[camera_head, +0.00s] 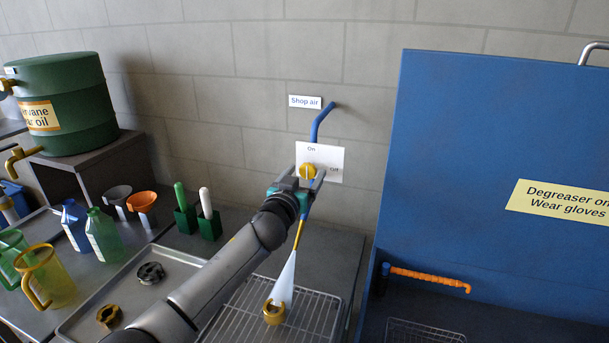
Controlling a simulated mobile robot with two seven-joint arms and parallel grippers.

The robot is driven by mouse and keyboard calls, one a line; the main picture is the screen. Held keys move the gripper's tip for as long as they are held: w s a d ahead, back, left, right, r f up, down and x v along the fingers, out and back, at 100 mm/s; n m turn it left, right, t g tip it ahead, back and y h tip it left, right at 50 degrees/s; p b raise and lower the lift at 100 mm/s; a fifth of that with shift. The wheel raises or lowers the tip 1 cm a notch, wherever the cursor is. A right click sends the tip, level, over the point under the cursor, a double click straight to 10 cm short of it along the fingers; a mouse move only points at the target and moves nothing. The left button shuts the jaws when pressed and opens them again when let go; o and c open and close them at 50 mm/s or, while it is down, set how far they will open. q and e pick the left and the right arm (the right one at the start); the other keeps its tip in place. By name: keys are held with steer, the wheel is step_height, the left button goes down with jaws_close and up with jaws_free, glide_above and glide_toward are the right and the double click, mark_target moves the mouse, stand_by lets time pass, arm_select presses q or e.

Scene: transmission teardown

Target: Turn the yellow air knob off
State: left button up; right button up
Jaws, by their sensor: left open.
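The yellow air knob (308,171) sits on a white plate (335,157) on the block wall. The plate reads "On" at the top and what looks like "Off" at the right. A blue air pipe (318,122) comes down to it from beside a "Shop air" sign (305,101). My left gripper (308,180) is open, with its fingers reaching up around or just in front of the knob. I cannot tell whether the fingers touch it. They hide the knob's lower part. My right gripper is not in view.
Below the gripper, a pale cone (285,283) runs down to a brass ring-shaped part (274,312) on a wire rack (312,300). A blue degreaser cabinet (470,150) stands at right. Bottles, jugs, brushes and a metal tray (185,262) crowd the left.

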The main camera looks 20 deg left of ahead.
arm_select(q)
steer(key=shift+c, duration=0.3)
jaws_close()
stand_by(0.3)
steer(key=shift+m, duration=0.4)
steer(key=m+p, duration=0.1)
steer(key=m, duration=0.2)
steer(key=shift+m, duration=0.3)
steer(key=m, duration=0.4)
steer(key=shift+d+m, duration=0.15)
steer(key=shift+m, duration=0.25)
steer(key=m+p, duration=0.1)
steer(key=m, duration=0.3)
steer(key=shift+f, duration=0.1)
steer(key=shift+m, duration=2.4)
steer(key=shift+f, duration=0.1)
